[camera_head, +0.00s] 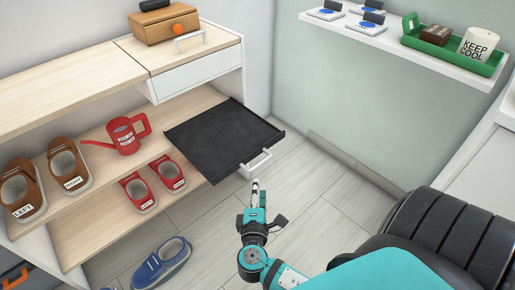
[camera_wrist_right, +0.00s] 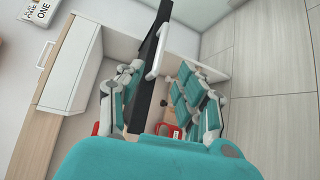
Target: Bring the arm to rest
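My right gripper (camera_head: 255,203) is at the lower middle of the head view, in front of a black pull-out tray (camera_head: 222,138). The tray sticks out from the shelf unit and has a white handle (camera_head: 255,165). My fingertips are close to the handle in the head view. In the right wrist view my right gripper (camera_wrist_right: 158,95) has its two fingers spread wide, with nothing gripped. The handle (camera_wrist_right: 157,48) and the tray's dark edge show between and beyond the fingers, and they look apart from the handle. My left gripper is not in view.
The wooden shelf unit (camera_head: 60,85) holds brown shoes (camera_head: 66,165), red shoes (camera_head: 137,191) and a red watering can (camera_head: 126,138). A blue shoe (camera_head: 160,263) is on the floor. A wall shelf (camera_head: 395,43) bears a green tray (camera_head: 410,38). Floor right of the black tray is clear.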

